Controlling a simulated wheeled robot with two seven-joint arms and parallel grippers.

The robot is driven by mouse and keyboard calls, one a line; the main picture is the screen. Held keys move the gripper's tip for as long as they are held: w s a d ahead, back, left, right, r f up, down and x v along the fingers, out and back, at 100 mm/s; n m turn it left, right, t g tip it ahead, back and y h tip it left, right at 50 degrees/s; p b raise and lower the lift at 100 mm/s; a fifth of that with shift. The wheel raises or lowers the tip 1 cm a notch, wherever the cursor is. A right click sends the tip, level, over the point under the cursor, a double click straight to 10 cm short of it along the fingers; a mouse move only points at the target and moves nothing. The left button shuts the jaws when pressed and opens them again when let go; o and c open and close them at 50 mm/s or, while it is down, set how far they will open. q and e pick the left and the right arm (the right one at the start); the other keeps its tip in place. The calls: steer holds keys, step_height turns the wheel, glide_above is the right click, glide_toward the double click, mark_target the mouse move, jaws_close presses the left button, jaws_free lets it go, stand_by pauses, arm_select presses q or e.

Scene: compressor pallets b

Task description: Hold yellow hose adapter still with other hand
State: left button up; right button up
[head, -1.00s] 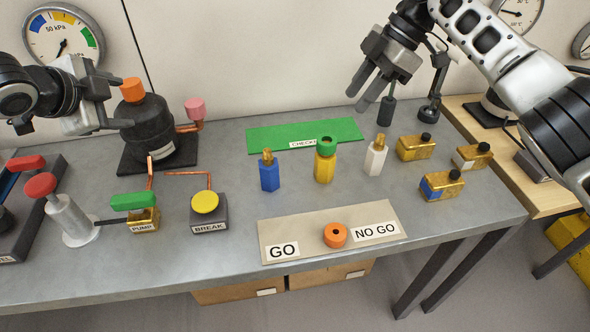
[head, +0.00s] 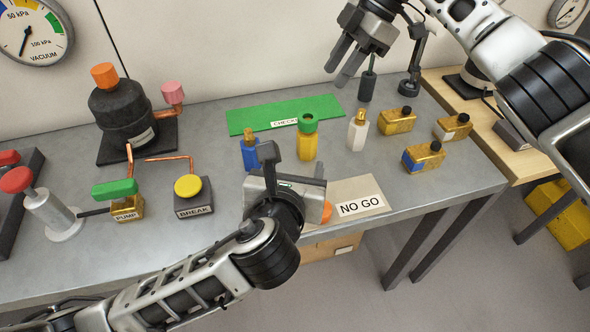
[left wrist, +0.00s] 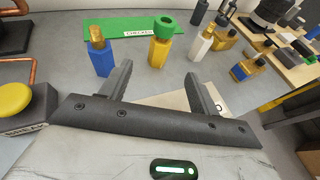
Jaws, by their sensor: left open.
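The yellow hose adapter (head: 308,146), with a green ring on top, stands upright on the grey bench; it also shows in the left wrist view (left wrist: 160,52). My left gripper (head: 294,168) is open and empty, on the near side of the adapter. In the left wrist view its two fingers (left wrist: 157,84) point toward the adapter, which stands beyond the tips, roughly between them, apart from both. My right gripper (head: 335,76) hangs above the back of the bench, right of the adapter; its fingers look apart with nothing between them.
A blue adapter (head: 250,155) stands left of the yellow one, a white adapter (head: 357,132) right. Brass blocks (head: 397,121) sit further right. A green mat (head: 250,122) lies behind. A GO/NO GO plate (head: 375,190) with an orange ring (head: 326,213) is partly hidden by my left arm.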

mark_target(305, 145)
arm_select(q)
steer(key=shift+w+d+f, duration=0.1)
steer(key=shift+w+f, duration=0.15)
steer(key=shift+f, duration=0.45)
steer(key=x, duration=1.5)
steer(key=shift+d+f, duration=0.1)
steer(key=shift+f, duration=0.05)
steer(key=c, duration=1.1)
steer(key=shift+c, duration=0.3)
steer(key=shift+f, duration=0.1)
